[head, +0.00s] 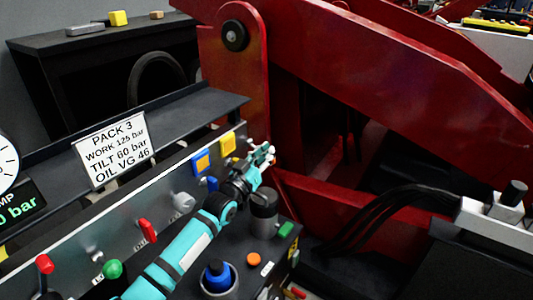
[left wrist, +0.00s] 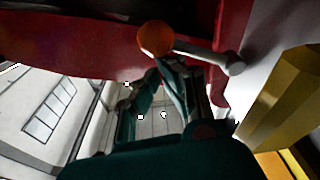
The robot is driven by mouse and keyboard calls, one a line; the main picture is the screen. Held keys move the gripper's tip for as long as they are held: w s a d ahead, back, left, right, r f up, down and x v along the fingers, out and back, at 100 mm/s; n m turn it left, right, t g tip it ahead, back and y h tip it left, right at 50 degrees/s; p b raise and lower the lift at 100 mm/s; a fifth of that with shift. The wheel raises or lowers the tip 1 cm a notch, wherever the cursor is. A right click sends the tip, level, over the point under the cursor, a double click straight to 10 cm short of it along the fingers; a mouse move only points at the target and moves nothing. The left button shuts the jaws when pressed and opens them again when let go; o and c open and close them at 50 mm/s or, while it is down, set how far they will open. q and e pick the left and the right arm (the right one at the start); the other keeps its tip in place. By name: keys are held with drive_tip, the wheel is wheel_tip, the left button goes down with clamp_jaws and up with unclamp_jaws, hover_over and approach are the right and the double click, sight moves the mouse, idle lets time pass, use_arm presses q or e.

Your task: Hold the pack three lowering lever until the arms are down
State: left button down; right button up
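The pack three console carries a sign (head: 111,139) reading PACK 3. Its sloped face holds a red lever (head: 147,230), a green-knobbed lever (head: 112,269), another red-knobbed lever (head: 45,264) and a grey knob (head: 183,202). My left gripper (head: 262,153) is at the console's far end, near the red steelwork. In the left wrist view, an orange ball-ended lever (left wrist: 155,38) lies right at the left fingertips (left wrist: 168,68); I cannot tell whether they grip it. No label shows which lever lowers. The large red arms (head: 400,75) slope down to the right. My right gripper is out of view.
A blue knob (head: 217,275), an orange button (head: 253,260), a green button (head: 286,229) and a dark cylinder (head: 264,209) stand around my left arm. A yellow block (left wrist: 283,100) is close on the right in the left wrist view. Black hoses (head: 385,212) run below the red arms.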

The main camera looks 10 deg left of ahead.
use_arm(q)
drive_tip(key=shift+d+f, duration=0.1)
drive_tip(key=shift+f, duration=0.15)
wheel_tip(320, 180, up, 10)
drive_tip(key=shift+r, duration=0.2)
idle(0.4)
